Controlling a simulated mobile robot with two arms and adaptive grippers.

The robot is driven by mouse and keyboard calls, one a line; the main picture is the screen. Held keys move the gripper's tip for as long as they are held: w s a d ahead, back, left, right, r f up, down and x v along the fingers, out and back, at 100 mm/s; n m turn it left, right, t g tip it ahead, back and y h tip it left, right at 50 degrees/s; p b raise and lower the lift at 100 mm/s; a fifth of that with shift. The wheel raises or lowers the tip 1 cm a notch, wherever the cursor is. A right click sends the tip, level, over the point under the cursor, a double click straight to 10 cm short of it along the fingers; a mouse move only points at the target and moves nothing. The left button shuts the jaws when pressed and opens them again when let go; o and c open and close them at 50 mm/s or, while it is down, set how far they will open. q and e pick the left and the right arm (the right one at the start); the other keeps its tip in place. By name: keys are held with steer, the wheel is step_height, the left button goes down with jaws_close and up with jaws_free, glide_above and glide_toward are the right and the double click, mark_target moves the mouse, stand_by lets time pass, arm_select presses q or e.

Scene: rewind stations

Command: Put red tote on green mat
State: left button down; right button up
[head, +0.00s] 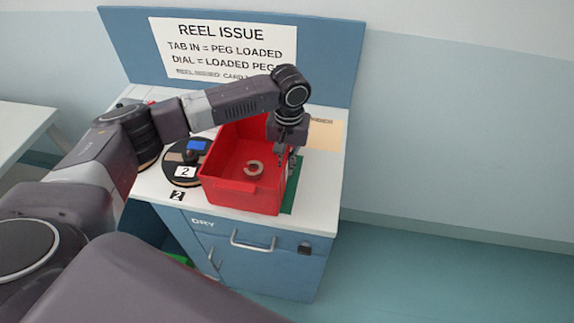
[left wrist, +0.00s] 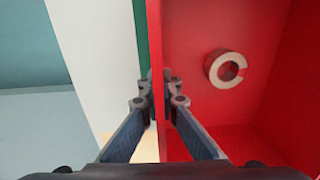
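The red tote (head: 232,196) stands upright on the counter, open at the top, with a pale C-shaped ring (head: 253,168) on its floor. A green mat (head: 290,192) shows as a strip along the tote's right side; the tote hides the rest. I cannot tell whether the tote rests fully on it. My left gripper (head: 288,158) points down at the tote's right wall. In the left wrist view its fingers (left wrist: 160,92) are closed on that wall (left wrist: 157,40), one inside and one outside. The ring (left wrist: 226,69) lies clear of the fingers. My right gripper is not in view.
A dark round reel (head: 183,168) with a "2" label and blue patch sits close left of the tote. A tan card (head: 327,135) lies behind right. A blue sign panel (head: 330,70) backs the white counter (head: 320,190). Open floor lies right.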

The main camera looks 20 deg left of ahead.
arm_select(q)
steer(key=shift+f, duration=0.5)
steer(key=c, duration=2.6)
jaws_free()
steer(key=o, duration=0.5)
steer(key=shift+f, duration=0.1)
step_height(320, 180, up, 12)
steer(key=shift+d+r, duration=0.1)
steer(key=shift+d, duration=0.05)
